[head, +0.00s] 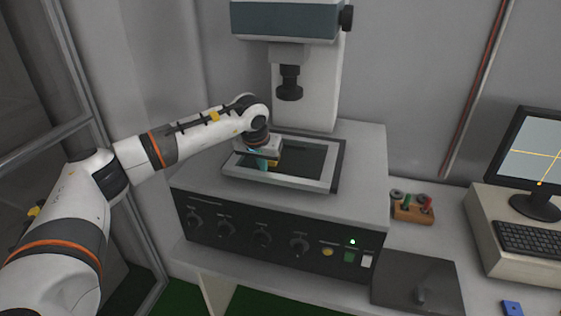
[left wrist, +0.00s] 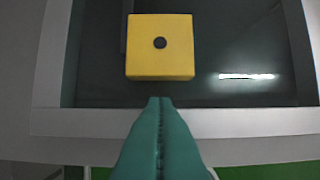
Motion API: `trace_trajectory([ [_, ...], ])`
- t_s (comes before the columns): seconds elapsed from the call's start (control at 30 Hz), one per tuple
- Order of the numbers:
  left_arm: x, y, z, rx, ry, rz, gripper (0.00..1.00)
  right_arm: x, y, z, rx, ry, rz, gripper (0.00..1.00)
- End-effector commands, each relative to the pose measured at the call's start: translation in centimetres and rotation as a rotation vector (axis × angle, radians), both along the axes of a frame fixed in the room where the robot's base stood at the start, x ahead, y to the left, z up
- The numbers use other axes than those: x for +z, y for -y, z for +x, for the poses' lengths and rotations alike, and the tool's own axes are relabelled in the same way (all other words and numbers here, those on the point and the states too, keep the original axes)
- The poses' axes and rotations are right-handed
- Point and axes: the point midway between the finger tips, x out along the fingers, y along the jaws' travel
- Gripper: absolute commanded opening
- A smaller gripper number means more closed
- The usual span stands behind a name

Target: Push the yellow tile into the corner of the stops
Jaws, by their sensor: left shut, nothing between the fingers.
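The yellow tile (left wrist: 160,62) is a square block with a dark round spot in its middle. In the left wrist view it lies on the dark glass plate (left wrist: 220,92) inside a pale frame. My left gripper (left wrist: 160,100) has teal fingers, shut together and empty. Their tips are just in front of the tile's near edge; I cannot tell whether they touch it. In the head view the left gripper (head: 262,166) is over the left part of the plate. My right gripper is not in view.
The pale frame (head: 285,183) sits on a grey machine with knobs (head: 262,238). A microscope head (head: 289,85) hangs above and behind the plate. To the right are a small block with colored pegs (head: 412,208), a monitor (head: 530,160) and a keyboard (head: 530,238).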

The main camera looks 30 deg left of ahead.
Motion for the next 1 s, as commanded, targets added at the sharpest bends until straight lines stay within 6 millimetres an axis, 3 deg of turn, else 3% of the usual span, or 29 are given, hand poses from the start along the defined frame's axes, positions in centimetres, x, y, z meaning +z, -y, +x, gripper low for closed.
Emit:
trace_trajectory([
  [0.47,0.3,0.0,0.1,0.000,0.000,0.000,0.00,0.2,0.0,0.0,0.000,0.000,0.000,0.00],
  [1.0,0.3,-0.4,2.0,0.000,0.000,0.000,0.00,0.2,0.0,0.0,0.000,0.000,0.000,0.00],
])
